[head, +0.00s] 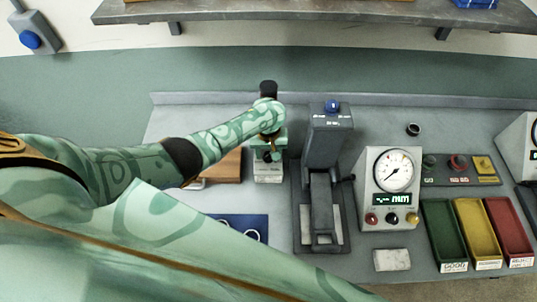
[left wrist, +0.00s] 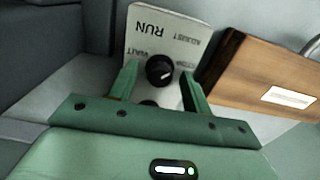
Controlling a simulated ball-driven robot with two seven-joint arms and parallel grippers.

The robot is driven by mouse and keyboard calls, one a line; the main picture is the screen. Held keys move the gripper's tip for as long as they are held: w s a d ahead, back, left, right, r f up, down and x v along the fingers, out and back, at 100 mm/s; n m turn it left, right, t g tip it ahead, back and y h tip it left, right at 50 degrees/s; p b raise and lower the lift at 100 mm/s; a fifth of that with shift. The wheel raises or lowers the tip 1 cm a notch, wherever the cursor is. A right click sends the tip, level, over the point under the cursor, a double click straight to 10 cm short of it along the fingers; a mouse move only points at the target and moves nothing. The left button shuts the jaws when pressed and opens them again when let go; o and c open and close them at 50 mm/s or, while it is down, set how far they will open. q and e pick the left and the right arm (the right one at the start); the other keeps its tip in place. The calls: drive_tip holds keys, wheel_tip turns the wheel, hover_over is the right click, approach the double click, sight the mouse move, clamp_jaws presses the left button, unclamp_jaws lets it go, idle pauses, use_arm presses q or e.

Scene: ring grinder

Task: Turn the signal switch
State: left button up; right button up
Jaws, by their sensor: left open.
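The signal switch is a black round knob (left wrist: 160,70) on a pale panel (left wrist: 150,20) lettered RUN, WAIT and ADJUST, seen upside down in the left wrist view. A small light mark shows on the knob. My left gripper (left wrist: 158,75) is open, with one finger on each side of the knob; I cannot tell whether they touch it. A second dark round part (left wrist: 148,103) is partly hidden by the gripper. In the head view my left gripper (head: 269,152) is over the panel (head: 268,178) and hides the knob. My right gripper is not in view.
A brown wooden box (left wrist: 265,75) stands close beside the panel. In the head view a grey press (head: 328,140) and a dial gauge box (head: 393,170) stand to the right. Green (head: 443,230), yellow (head: 477,230) and red (head: 508,228) trays lie farther right. A shelf (head: 300,12) hangs above.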

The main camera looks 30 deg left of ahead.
use_arm(q)
drive_tip(key=shift+c, duration=0.3)
drive_tip(key=c, duration=0.9)
drive_tip(key=shift+r+m+p, duration=0.2)
drive_tip(key=shift+m+p, duration=0.75)
drive_tip(key=shift+m, duration=0.05)
drive_tip(key=shift+c, duration=0.2)
drive_tip(key=shift+m, duration=0.6)
drive_tip(key=shift+f+m+p, duration=0.2)
drive_tip(key=shift+m+p, duration=0.15)
drive_tip(key=shift+m, duration=0.55)
drive_tip(key=o, duration=1)
